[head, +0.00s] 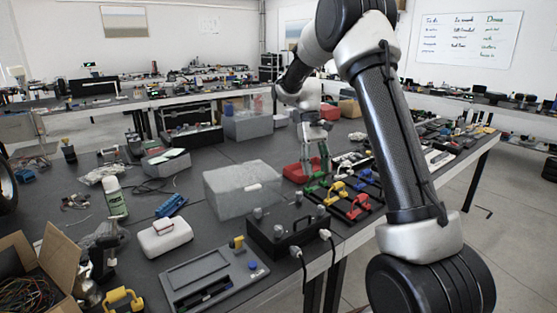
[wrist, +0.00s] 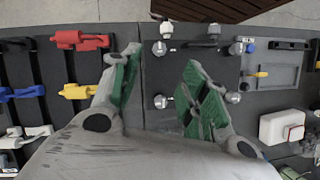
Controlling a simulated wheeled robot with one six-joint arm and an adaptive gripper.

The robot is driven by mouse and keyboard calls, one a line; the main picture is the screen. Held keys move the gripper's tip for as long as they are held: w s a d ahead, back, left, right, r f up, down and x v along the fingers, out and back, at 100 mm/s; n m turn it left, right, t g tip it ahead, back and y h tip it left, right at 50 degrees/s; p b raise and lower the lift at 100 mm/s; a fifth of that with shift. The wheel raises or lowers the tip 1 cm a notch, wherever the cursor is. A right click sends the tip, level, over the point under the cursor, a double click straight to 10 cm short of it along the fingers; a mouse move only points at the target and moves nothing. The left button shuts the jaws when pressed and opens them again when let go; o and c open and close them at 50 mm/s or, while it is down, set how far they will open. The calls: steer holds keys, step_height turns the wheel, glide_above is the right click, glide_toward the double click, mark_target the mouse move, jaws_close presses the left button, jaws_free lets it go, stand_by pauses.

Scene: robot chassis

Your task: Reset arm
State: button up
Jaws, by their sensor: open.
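My gripper (head: 316,166) is over the workbench (head: 225,149) in the head view, near a red bin and a grey translucent box. In the wrist view my gripper (wrist: 158,85) has its two green-padded fingers spread apart with nothing between them. The dark bench top with a black box shows below and beyond the fingers. My arm comes down from the upper right in the head view. Whether the fingertips touch anything cannot be told.
A translucent box (head: 238,190), a red bin (head: 297,172) and a black box with knobs (head: 287,236) stand close by. Red, yellow and blue handled pieces (head: 357,207) lie in rows to the right. A grey panel (head: 212,281) lies at the front.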

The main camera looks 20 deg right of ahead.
steer(key=s+r+t, duration=0.3)
steer(key=s+r, duration=0.1)
steer(key=s, duration=0.5)
steer(key=s+r+t, duration=0.3)
steer(key=s, duration=0.7)
steer(key=s+a+r+t, duration=0.1)
steer(key=s+r, duration=0.3)
steer(key=s, duration=0.6)
steer(key=shift+s+r+t, duration=0.25)
steer(key=shift+r+t, duration=0.05)
steer(key=shift+t, duration=0.6)
